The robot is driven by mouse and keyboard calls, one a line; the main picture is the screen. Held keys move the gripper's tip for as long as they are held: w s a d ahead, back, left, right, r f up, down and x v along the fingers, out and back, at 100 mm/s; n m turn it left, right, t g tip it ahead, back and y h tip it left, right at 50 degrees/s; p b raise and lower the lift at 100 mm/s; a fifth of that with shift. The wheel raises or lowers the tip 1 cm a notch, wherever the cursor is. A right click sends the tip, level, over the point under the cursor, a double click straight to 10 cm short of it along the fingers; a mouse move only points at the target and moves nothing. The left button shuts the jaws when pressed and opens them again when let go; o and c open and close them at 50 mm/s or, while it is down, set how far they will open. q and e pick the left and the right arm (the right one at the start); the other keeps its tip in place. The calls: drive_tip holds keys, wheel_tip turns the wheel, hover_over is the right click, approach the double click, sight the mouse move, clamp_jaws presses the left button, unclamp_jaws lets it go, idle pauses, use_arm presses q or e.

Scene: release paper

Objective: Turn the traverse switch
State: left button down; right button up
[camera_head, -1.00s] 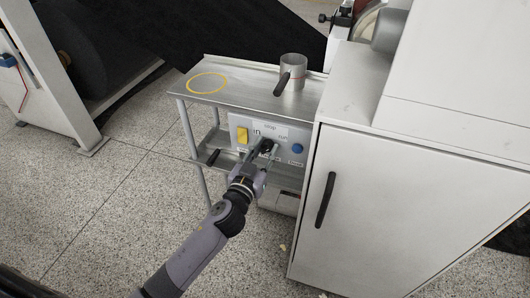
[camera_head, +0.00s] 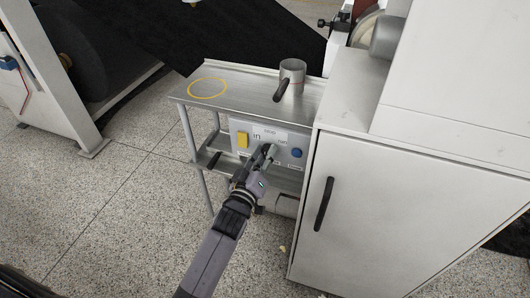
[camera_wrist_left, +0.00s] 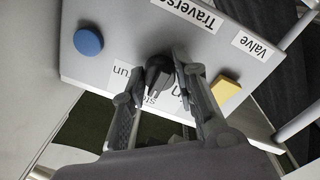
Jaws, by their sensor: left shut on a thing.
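The traverse switch is a black rotary knob (camera_wrist_left: 158,72) in the middle of a light grey control panel (camera_head: 240,126). Labels "run", "stop" and "in" stand around the knob, and a "Traverse" label is beside it; they appear upside down in the left wrist view. My left gripper (camera_head: 267,154) reaches the panel from the front. In the left wrist view its fingers (camera_wrist_left: 157,82) are on both sides of the knob and shut on it. The fingers partly hide the markings. My right gripper is not in view.
A yellow switch (camera_head: 242,140) and a blue button (camera_head: 296,153) flank the knob. A metal shelf (camera_head: 240,90) with a grey cylinder (camera_head: 292,72) is above the panel. A white cabinet (camera_head: 380,210) stands close on the right. The speckled floor is open at left.

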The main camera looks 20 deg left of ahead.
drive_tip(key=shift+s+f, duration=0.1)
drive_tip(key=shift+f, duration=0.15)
use_arm(q)
drive_tip(key=c, duration=1.2)
unclamp_jaws()
drive_tip(key=shift+c, duration=0.2)
drive_tip(key=shift+s, duration=0.1)
drive_tip(key=s, duration=1.1)
drive_tip(key=shift+s+a+f, duration=0.25)
drive_tip(key=shift+s+a, duration=0.1)
drive_tip(key=shift+a, duration=0.1)
